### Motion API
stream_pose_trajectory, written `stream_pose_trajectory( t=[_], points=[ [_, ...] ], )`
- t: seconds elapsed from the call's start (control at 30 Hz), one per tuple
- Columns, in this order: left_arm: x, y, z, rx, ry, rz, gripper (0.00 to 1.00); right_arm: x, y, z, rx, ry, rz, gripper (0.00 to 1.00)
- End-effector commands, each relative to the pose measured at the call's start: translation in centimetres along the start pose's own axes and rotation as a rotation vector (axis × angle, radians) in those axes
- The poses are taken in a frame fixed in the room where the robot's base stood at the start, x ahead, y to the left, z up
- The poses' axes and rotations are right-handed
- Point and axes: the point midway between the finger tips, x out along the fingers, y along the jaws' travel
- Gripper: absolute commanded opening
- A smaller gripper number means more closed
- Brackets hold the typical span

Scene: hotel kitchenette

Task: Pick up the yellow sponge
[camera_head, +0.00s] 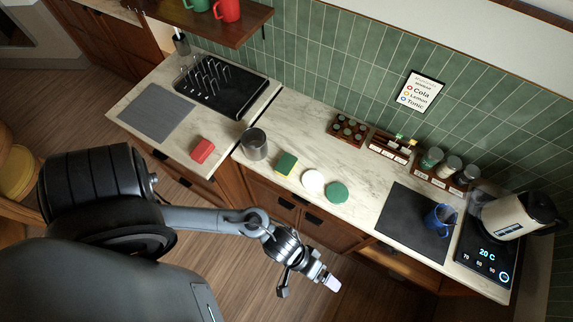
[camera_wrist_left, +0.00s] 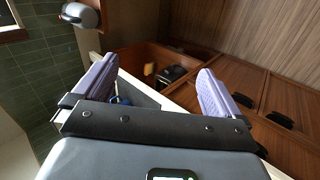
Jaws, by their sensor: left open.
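The yellow sponge (camera_head: 285,167) lies on the marble counter near its front edge, in the middle of the head view. Its top looks dark green and its side yellow. My left gripper (camera_head: 331,282) is in front of the counter, lower in the picture and right of the sponge, apart from it. In the left wrist view my left gripper (camera_wrist_left: 155,68) shows two lavender fingers spread wide with nothing between them. The sponge does not show in the wrist view. My right gripper is not in view.
A white round item (camera_head: 313,183) and a green one (camera_head: 337,192) lie right of the sponge; a metal canister (camera_head: 254,145) and red block (camera_head: 202,150) are left. A blue mug (camera_head: 437,219) stands on a dark mat (camera_head: 398,212). Wooden cabinets (camera_head: 272,195) front the counter.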

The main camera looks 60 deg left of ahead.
Motion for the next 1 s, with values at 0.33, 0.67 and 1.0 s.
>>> stream_pose_trajectory(
  t=[0.33, 0.67, 1.0],
  points=[
    [-1.3, -22.4, -5.2, -0.125, -0.37, -0.439, 0.99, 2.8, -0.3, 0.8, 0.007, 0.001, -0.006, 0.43],
    [-13.7, -31.2, -23.7, -0.1, -0.133, -0.729, 0.99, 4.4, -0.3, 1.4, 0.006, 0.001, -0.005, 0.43],
    [-15.0, -29.7, -29.2, -0.081, -0.023, -0.709, 0.99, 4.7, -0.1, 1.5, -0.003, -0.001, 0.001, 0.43]
  ],
)
